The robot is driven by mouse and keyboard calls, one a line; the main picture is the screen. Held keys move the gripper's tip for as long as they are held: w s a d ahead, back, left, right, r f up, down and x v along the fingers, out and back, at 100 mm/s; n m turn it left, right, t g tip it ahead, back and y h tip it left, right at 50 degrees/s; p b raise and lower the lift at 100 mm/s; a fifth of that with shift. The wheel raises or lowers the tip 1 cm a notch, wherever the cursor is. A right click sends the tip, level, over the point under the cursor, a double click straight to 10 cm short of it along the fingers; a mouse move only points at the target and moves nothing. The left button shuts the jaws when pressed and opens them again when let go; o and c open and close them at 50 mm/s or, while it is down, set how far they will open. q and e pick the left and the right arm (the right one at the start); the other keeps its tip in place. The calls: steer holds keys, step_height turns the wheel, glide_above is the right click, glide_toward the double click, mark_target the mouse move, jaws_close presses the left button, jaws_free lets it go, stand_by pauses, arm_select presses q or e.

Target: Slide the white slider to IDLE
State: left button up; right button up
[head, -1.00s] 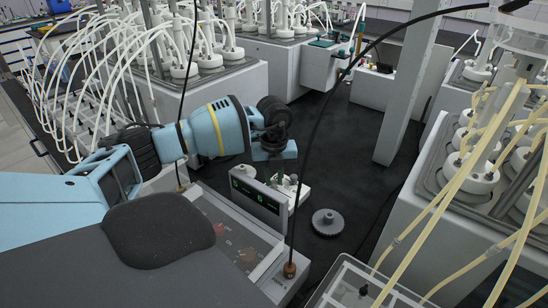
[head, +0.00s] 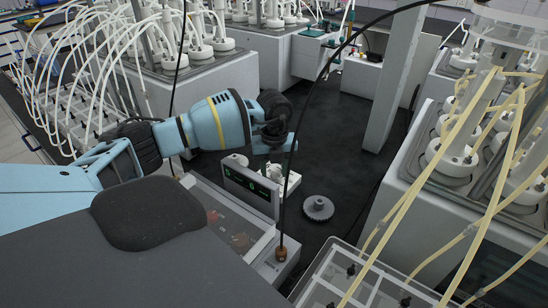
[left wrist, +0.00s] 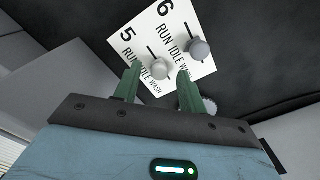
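In the left wrist view a white card (left wrist: 177,22) carries two sliders, marked 5 and 6, each with RUN, IDLE and WASH. The white slider knob (left wrist: 160,68) is on number 5; a greyer knob (left wrist: 199,47) is on number 6. The white knob is away from the RUN end; I cannot tell its exact mark. My left gripper (left wrist: 160,72) is open, its green fingers apart with the white knob between their tips in the picture. Contact is not clear. In the head view my left gripper (head: 274,146) is above the small white panel (head: 291,183). My right gripper is out of view.
A display box (head: 251,189) stands close to the panel. Dark floor between the reactor benches is open.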

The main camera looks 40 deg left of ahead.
mark_target(274, 174)
arm_select(q)
steer(key=shift+r, duration=3.9)
